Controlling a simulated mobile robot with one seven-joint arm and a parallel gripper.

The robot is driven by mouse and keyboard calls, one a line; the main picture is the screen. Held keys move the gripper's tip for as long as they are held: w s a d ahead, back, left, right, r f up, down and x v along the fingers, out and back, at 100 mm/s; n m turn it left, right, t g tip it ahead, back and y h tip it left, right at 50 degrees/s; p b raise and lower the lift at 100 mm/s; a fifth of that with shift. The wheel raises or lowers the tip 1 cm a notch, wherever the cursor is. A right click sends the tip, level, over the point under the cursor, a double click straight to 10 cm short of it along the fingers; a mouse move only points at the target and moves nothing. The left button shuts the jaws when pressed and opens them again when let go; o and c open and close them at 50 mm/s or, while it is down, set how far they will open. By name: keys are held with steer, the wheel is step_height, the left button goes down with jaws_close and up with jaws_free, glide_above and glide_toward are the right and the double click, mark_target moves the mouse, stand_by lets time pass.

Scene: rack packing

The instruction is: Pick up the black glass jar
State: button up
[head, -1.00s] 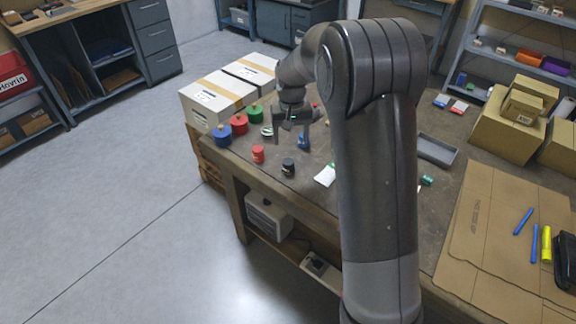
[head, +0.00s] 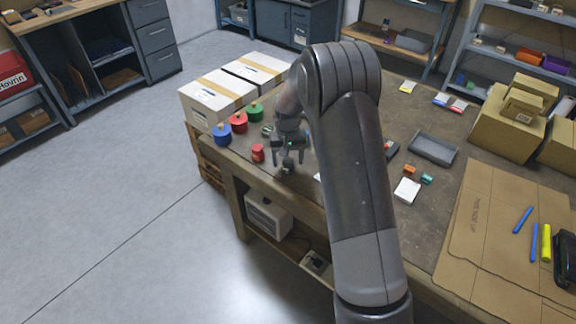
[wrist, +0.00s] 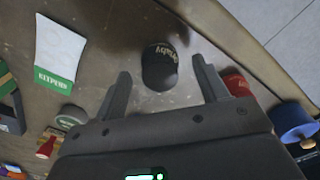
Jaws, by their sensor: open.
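The black glass jar (wrist: 159,67) stands on the workbench, with pale lettering on its side. In the wrist view it lies ahead of and between the two open fingers of my gripper (wrist: 162,88), and no finger appears to touch it. In the head view my gripper (head: 287,161) is above the front left edge of the bench, over the black jar (head: 287,167), which it partly hides. The gripper is empty.
A red jar (head: 258,153) is close on the left; it also shows by the right finger in the wrist view (wrist: 238,84). Blue (head: 222,134), red and green round containers stand behind. A white and green card (wrist: 58,50) lies left in the wrist view. The bench edge is near.

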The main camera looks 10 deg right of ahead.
step_height(320, 180, down, 2)
steer(key=shift+f, duration=0.1)
steer(key=shift+c, duration=0.6)
steer(key=c, duration=1)
steer(key=shift+c, duration=0.2)
